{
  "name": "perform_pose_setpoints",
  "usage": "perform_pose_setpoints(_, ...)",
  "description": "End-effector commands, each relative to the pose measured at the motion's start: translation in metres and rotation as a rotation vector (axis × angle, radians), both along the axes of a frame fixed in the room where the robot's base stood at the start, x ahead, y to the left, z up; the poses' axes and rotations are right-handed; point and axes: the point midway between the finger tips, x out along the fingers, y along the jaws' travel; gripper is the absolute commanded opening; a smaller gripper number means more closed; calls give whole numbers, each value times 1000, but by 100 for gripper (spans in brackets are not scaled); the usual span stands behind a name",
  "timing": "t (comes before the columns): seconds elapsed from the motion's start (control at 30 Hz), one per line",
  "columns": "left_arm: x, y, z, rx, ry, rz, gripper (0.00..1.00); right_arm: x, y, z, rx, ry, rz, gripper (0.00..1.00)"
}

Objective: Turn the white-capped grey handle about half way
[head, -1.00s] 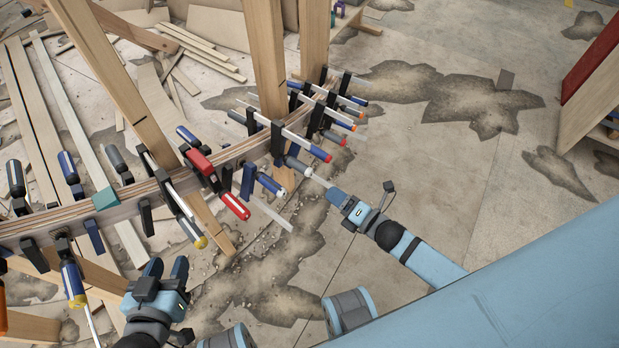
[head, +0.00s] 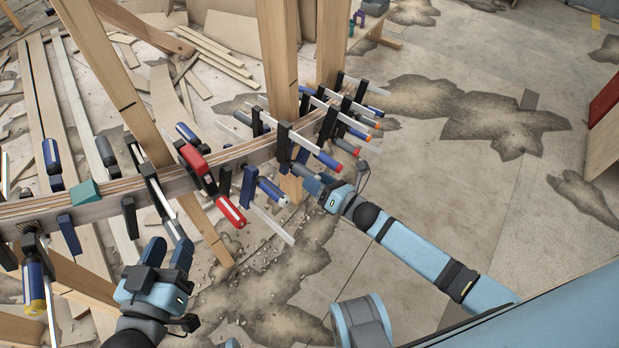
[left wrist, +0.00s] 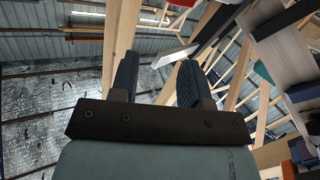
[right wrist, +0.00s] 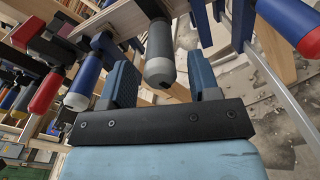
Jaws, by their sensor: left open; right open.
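The white-capped grey handle (right wrist: 159,55) shows in the right wrist view, pointing toward the camera with its white cap nearest. My right gripper (right wrist: 162,82) is open, with one finger on each side of the handle; I cannot tell whether either finger touches it. In the head view my right gripper (head: 312,181) is at the clamp row along the curved laminated beam (head: 85,206), and largely hides the handle there. My left gripper (head: 168,249) is open and empty, low in front of the beam. Its two spread fingers also show in the left wrist view (left wrist: 158,76).
A red-handled clamp (head: 231,212) and a blue-handled clamp (head: 272,191) hang left of my right gripper. A red-tipped blue handle (head: 327,160) is close on its right. Wooden posts (head: 279,50) rise behind the beam.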

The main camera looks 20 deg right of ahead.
Motion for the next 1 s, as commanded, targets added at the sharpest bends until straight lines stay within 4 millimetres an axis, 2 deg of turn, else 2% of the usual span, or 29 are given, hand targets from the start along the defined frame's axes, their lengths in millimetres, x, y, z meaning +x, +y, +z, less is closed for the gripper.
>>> perform_pose_setpoints(0.2,2,-5,9,-28,-43,-9,43,21,13,-1,-1,-1,0,56)
perform_pose_setpoints(0.57,1,-6,11,-33,-51,-12,43,24,15,0,0,2,0,56)
perform_pose_setpoints(0.77,1,-5,11,-30,-51,-12,43,24,15,0,1,1,-1,10)
perform_pose_setpoints(0.8,1,-5,11,-30,-51,-12,43,24,15,0,0,2,0,6)
perform_pose_setpoints(1.0,1,-5,12,-28,-51,-12,43,24,15,0,9,6,-1,7)
